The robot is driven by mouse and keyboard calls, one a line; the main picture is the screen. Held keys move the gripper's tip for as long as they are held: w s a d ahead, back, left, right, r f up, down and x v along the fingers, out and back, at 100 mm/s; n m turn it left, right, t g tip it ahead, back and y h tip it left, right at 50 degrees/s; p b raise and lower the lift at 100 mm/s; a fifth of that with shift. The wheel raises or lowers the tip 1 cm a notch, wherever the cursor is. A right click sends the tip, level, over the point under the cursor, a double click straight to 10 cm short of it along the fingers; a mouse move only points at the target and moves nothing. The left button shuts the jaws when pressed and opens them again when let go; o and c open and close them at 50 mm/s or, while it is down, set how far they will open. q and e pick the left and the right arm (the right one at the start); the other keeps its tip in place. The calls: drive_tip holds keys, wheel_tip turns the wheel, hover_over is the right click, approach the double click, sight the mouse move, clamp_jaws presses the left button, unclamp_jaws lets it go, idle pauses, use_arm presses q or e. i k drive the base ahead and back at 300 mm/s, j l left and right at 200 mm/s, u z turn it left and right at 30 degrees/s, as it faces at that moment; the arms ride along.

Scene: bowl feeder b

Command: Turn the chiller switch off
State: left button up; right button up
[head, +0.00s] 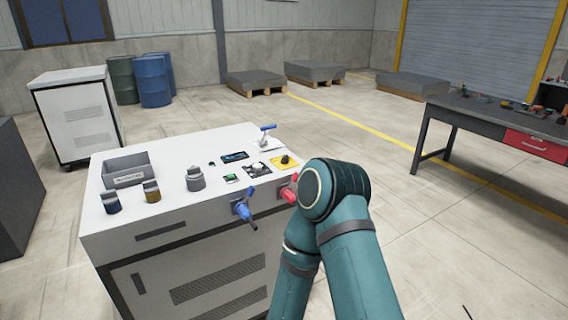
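A white cabinet (180,222) with controls on its top stands in front of me, probably the chiller. Near the right end of its top is a black rotary knob (286,160) on a yellow plate, which looks like a switch. Next to it is a dark plate with a pale round part (258,169). A small green-lit panel (232,178) and a dark display (235,157) are to its left. The labels are too small to read, and I cannot tell the switch's setting. A bent teal arm of mine is right of the cabinet. Neither gripper shows.
A blue-handled lever (267,128) stands at the top's back right. Blue (243,210) and red (290,191) fittings stick out in front. A grey bin (126,171) and several capped parts occupy the left top. A workbench (480,124) is right; open floor lies between.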

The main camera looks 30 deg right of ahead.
sight(285, 160)
drive_tip(key=z, duration=1.35)
drive_tip(key=i+l+z, duration=0.15)
drive_tip(key=i+z, duration=0.2)
drive_tip(key=i, duration=0.15)
drive_tip(key=i+z, duration=0.3)
drive_tip(key=i, duration=0.95)
drive_tip(key=i+l+u, duration=0.1)
drive_tip(key=i, duration=0.6)
drive_tip(key=i+u, duration=0.1)
drive_tip(key=u, duration=0.85)
drive_tip(key=i+l+u, duration=0.1)
drive_tip(key=u, duration=0.35)
